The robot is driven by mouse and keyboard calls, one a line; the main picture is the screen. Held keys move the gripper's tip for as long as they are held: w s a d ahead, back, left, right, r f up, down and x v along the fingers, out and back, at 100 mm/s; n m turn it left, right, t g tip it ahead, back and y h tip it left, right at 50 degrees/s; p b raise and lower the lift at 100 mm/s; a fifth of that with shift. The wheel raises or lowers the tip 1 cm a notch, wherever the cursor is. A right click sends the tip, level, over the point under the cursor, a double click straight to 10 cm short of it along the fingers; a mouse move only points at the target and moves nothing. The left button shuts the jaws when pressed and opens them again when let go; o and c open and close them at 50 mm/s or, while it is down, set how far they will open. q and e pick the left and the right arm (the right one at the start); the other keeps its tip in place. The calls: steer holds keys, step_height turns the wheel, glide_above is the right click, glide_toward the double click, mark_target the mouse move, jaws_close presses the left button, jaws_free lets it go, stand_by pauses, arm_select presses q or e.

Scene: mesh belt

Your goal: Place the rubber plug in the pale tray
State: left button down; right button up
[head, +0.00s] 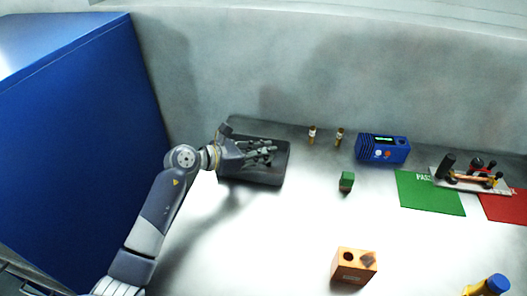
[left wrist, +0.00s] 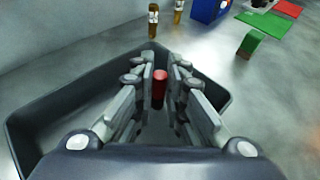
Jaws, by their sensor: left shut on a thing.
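My left gripper (head: 266,152) is over the dark bin at the back left of the table. In the left wrist view its fingers (left wrist: 160,88) are closed around a short red cylinder (left wrist: 159,84), which looks like the rubber plug. The cylinder stands upright between the fingertips, within the bin's outline; whether it touches the bin floor I cannot tell. In the head view the fingers hide it. My right gripper is not in view.
The dark bin (head: 240,179) has raised walls around my left gripper. Between it and the pale tray stand two small bottles (head: 312,134), a blue box (head: 383,150), a green block (head: 346,181) and a green mat (head: 432,200). An orange block (head: 354,266) stands in front.

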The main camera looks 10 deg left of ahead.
arm_select(q)
steer(key=c, duration=1.6)
jaws_free()
steer(key=shift+c, duration=0.2)
steer(key=shift+r, duration=0.1)
steer(key=shift+s+a+r+p, duration=0.15)
steer(key=shift+a+p, duration=0.1)
steer(key=shift+p, duration=0.15)
steer(key=p+v, duration=0.2)
steer(key=v, duration=0.9)
steer(key=shift+s, duration=0.2)
steer(key=shift+a, duration=0.1)
